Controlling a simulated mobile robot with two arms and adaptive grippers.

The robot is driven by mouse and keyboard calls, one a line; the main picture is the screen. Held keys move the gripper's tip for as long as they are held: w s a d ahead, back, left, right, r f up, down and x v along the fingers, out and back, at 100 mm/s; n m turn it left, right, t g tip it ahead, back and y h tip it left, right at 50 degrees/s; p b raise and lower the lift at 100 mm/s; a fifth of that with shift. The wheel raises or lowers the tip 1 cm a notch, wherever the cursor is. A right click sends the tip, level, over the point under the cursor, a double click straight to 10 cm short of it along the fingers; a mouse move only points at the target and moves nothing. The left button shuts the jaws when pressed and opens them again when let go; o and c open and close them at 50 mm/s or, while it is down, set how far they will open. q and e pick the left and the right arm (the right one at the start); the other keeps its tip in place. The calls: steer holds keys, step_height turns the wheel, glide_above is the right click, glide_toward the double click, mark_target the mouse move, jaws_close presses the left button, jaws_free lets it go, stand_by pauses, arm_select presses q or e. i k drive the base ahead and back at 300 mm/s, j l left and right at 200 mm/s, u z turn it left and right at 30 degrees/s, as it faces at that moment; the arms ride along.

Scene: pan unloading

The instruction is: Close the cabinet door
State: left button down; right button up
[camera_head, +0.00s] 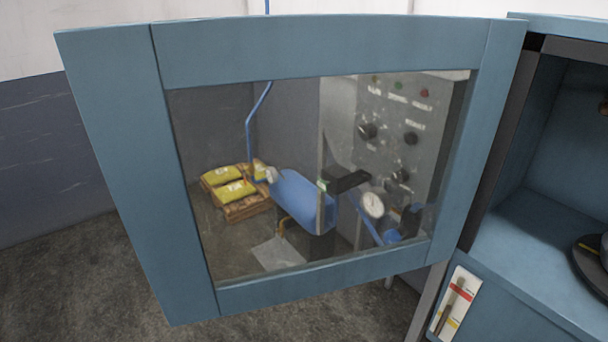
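The cabinet door (330,45) is a blue frame around a clear glass pane (290,110). It stands wide open, swung out to the left of the cabinet and filling most of the head view. Its hinge side is at the right, along the dark edge of the cabinet (545,150). The blue cabinet interior shows at the right edge. Neither of my grippers is in view.
Inside the cabinet, a dark round object (590,262) is cut off by the right edge. Through the glass I see a blue tank (300,200), yellow bags (228,183) and a grey control panel (400,130). Grey floor (80,280) is clear at lower left.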

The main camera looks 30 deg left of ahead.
mark_target(119, 76)
steer(key=k+j+z, duration=0.2)
steer(key=j, duration=0.2)
steer(key=j+z, duration=0.2)
steer(key=j, duration=0.2)
steer(key=k+j+z, duration=0.2)
steer(key=j, duration=0.2)
steer(key=k+j+z, duration=0.2)
steer(key=j, duration=0.15)
steer(key=k+j+z, duration=0.2)
steer(key=j+z, duration=0.35)
steer(key=j, duration=0.4)
steer(key=k+j+z, duration=0.1)
steer(key=j+z, duration=0.25)
steer(key=j, duration=0.45)
steer(key=i+j+z, duration=0.1)
steer(key=i+j, duration=0.2)
steer(key=i+j+z, duration=0.15)
steer(key=i+j, duration=0.15)
steer(key=j, duration=0.25)
